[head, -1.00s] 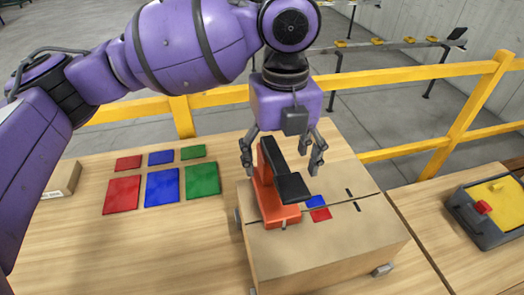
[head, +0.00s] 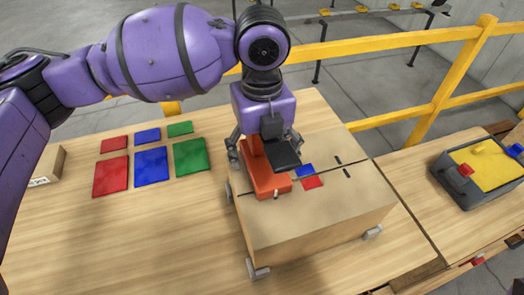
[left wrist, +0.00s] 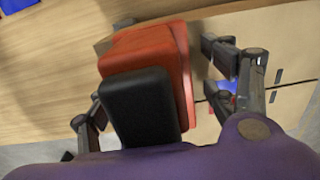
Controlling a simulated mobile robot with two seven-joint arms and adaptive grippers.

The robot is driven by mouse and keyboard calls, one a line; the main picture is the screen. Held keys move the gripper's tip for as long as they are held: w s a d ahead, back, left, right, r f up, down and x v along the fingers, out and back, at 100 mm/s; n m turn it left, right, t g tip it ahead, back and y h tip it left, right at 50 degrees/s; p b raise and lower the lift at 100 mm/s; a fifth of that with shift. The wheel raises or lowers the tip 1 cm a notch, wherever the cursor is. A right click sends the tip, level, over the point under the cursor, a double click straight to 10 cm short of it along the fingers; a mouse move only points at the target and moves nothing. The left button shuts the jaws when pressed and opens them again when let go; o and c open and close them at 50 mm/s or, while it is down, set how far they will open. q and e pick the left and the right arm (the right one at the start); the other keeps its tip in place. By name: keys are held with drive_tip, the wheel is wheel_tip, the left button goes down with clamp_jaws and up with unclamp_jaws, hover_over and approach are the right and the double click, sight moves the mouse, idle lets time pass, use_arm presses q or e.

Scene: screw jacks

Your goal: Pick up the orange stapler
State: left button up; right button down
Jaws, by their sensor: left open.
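The orange stapler (head: 266,184) with a black top part (head: 282,155) stands on a cardboard box (head: 310,220). My left gripper (head: 265,158) is open and lowered over the stapler's far part, one finger on each side. In the left wrist view the orange body (left wrist: 150,50) and the black part (left wrist: 143,107) lie between the open fingers (left wrist: 165,100). Whether a finger touches the stapler cannot be told. Part of the stapler is hidden behind the gripper. My right gripper is not in view.
Red, blue and green squares (head: 151,166) lie on the wooden table left of the box. Small blue and red patches (head: 312,183) are on the box top. A yellow railing (head: 360,48) runs behind.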

use_arm(q)
drive_tip(key=shift+r, duration=0.1)
clamp_jaws()
idle(0.3)
drive_tip(key=shift+r, duration=0.1)
